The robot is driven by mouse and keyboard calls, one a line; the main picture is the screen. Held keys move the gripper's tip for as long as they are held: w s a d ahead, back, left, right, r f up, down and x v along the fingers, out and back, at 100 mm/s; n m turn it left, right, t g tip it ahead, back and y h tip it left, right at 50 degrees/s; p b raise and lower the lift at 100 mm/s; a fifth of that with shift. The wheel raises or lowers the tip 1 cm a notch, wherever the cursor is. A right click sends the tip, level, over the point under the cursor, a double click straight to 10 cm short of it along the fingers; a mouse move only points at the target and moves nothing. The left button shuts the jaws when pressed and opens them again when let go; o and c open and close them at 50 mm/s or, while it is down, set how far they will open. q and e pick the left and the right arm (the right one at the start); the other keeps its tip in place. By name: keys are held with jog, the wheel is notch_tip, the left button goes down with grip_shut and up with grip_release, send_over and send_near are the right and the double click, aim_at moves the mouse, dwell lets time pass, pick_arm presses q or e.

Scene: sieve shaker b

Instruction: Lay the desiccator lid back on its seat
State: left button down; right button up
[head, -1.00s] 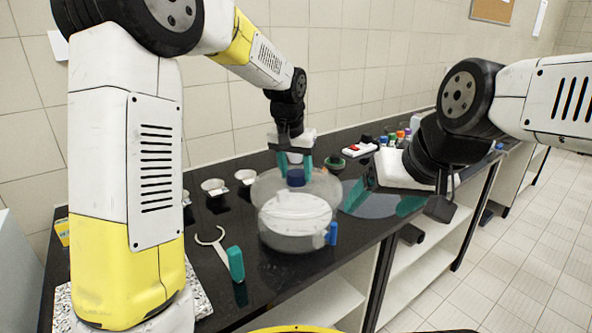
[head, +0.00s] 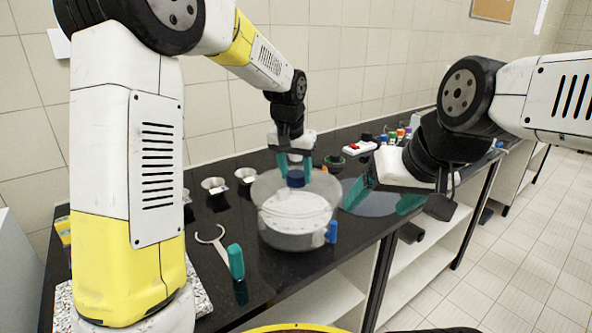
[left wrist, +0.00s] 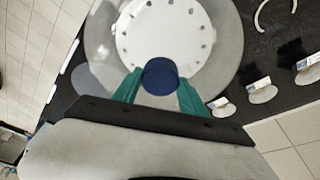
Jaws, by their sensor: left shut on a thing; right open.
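The desiccator is a clear glass bowl (head: 290,241) with a white perforated plate (head: 294,212) inside and a blue stopcock (head: 332,232) on its side. Its clear lid has a blue knob (head: 295,179). My left gripper (head: 295,168) is shut on that knob from above. In the left wrist view the knob (left wrist: 160,76) sits between the teal fingertips, and the white plate (left wrist: 165,32) shows through the glass. The lid is over the bowl; I cannot tell whether its rim touches the seat. My right gripper (head: 383,199) is open and empty, to the right of the bowl.
A grey round disc (head: 372,205) lies under my right gripper. A ring tool with a teal handle (head: 236,261) lies left of the bowl. Small white cups (head: 214,186) stand behind it. A red-and-white device (head: 360,148) and several bottles (head: 400,134) stand farther back.

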pick_arm(q)
jog(key=shift+f, duration=0.1)
dwell(0.3)
jog(key=c, duration=0.6)
grip_release()
jog(key=shift+o, duration=0.2)
jog(key=shift+r, duration=3.5)
